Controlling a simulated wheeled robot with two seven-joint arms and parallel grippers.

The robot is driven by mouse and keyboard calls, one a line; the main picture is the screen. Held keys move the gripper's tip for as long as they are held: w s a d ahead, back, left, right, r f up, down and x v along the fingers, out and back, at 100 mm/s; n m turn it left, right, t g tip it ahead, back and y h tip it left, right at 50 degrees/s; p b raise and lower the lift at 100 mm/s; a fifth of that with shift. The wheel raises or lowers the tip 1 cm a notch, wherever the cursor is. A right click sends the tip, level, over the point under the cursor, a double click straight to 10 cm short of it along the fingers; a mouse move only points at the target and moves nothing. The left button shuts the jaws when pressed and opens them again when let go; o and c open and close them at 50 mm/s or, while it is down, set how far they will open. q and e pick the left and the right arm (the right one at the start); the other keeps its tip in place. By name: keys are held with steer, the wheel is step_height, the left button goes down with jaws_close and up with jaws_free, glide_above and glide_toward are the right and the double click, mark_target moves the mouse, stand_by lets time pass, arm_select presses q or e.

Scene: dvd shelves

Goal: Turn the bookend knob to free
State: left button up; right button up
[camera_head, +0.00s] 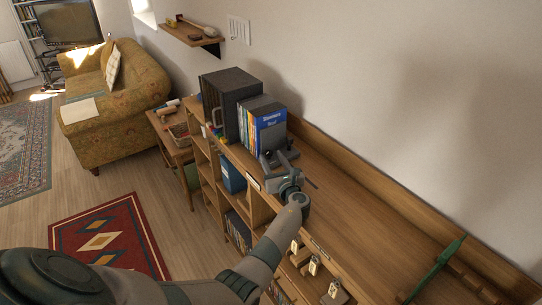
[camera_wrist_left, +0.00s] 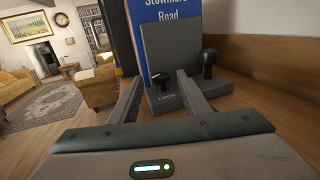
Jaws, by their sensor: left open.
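A grey bookend (camera_wrist_left: 168,46) stands on the shelf top against a blue book in the left wrist view. On its base are a small dark dial knob (camera_wrist_left: 161,73) with a white pointer mark and a label below that seems to begin with "LOCK", and a taller black knob (camera_wrist_left: 209,62) to the right. My left gripper (camera_wrist_left: 160,78) is open, its fingers reaching toward the base with the dial between their tips; I cannot tell whether they touch. In the head view my left gripper (camera_head: 281,162) is beside the bookend and partly hides it. My right gripper is not in view.
Blue and dark books (camera_head: 268,125) and a black case (camera_head: 230,95) stand behind the bookend on the wooden shelf top (camera_head: 340,195). A raised back edge and the wall lie to the right.

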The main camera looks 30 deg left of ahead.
arm_select(q)
steer(key=shift+x, duration=0.8)
steer(key=shift+c, duration=0.9)
steer(key=c, duration=0.8)
steer(key=shift+s, duration=0.1)
